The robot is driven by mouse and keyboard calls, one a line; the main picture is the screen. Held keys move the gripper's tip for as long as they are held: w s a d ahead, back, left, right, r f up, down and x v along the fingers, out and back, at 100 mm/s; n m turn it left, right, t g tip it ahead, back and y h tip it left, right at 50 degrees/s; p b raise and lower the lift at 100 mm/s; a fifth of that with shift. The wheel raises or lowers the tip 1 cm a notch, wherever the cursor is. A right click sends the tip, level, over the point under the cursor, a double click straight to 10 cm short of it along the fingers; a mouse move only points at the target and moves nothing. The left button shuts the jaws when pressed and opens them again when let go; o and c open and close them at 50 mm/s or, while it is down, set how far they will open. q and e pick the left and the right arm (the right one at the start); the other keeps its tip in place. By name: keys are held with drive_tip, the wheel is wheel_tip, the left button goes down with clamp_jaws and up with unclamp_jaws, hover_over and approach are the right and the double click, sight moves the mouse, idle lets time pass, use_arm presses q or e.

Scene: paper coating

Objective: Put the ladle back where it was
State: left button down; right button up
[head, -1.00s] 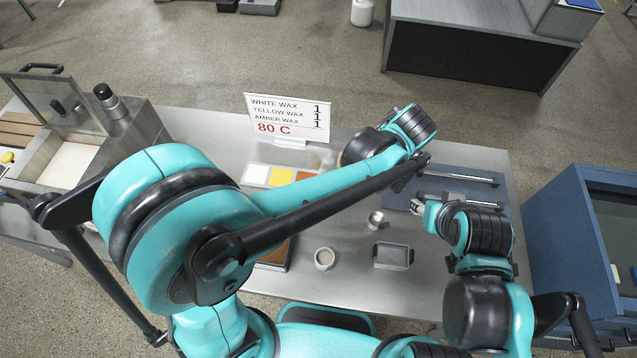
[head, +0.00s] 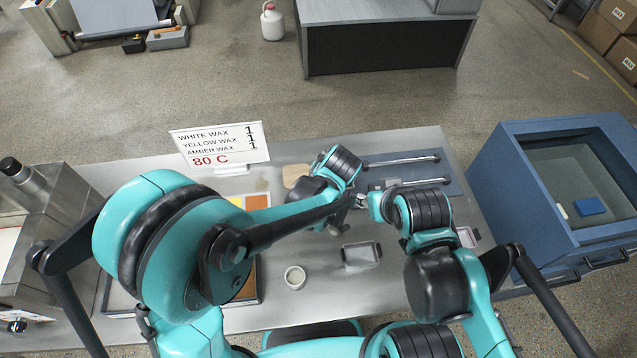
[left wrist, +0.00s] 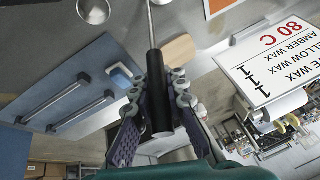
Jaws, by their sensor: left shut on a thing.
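In the left wrist view my left gripper (left wrist: 160,92) is shut on the black handle (left wrist: 158,110) of the ladle. The ladle's thin metal shaft (left wrist: 151,22) runs up out of that view, so its bowl is not seen. Two metal bars lie on the mat, which also shows in the left wrist view (left wrist: 82,75).
A round tan board (head: 295,175) lies near the wax sign (head: 220,147). A blue cabinet (head: 500,190) is at the right.

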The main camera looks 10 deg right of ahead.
use_arm(q)
drive_tip(key=c, duration=2)
unclamp_jaws()
drive_tip(key=shift+f, duration=0.15)
drive_tip(key=o, duration=0.5)
drive_tip(key=shift+c, duration=0.2)
drive_tip(key=p+v, duration=0.2)
drive_tip(key=v, duration=1)
drive_tip(key=shift+r, duration=0.25)
